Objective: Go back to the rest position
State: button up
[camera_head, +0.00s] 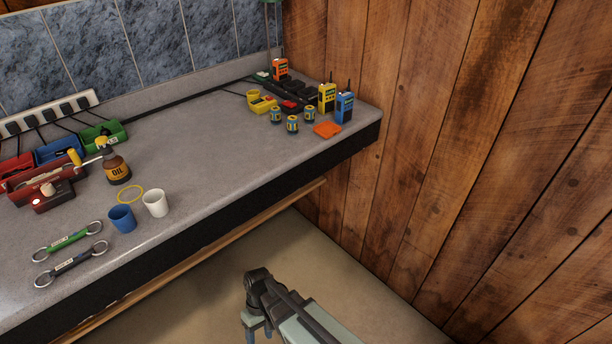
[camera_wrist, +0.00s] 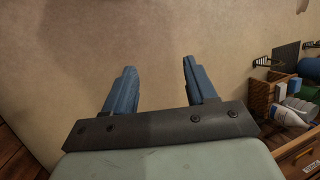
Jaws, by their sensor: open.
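My gripper (camera_head: 258,331) hangs low in front of the counter, below its top and over the floor, in the head view. In the wrist view my gripper (camera_wrist: 157,78) shows two blue fingers spread apart with nothing between them. Only plain floor (camera_wrist: 155,40) lies beyond the fingertips. The gripper is apart from everything on the counter.
A grey counter (camera_head: 215,165) bears a blue cup (camera_head: 122,218), a white cup (camera_head: 155,203), an oil bottle (camera_head: 116,168) and several radios at the far right end. A wooden wall (camera_head: 480,150) stands right.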

jog(key=s+d+f+m, duration=0.2)
jog(key=d+f, duration=0.1)
jog(key=d, duration=0.5)
jog(key=s+d+f+m+g, duration=0.1)
jog(key=d+f+m, duration=0.15)
jog(key=d, duration=0.65)
jog(key=s+d+f+m, duration=0.2)
jog(key=d+f, duration=0.1)
jog(key=d, duration=0.5)
jog(key=s+d+f+m+g, duration=0.1)
jog(key=s+d+f+m, duration=0.1)
jog(key=s+d, duration=0.5)
jog(key=shift+d+f, duration=0.25)
jog(key=shift+d, duration=0.4)
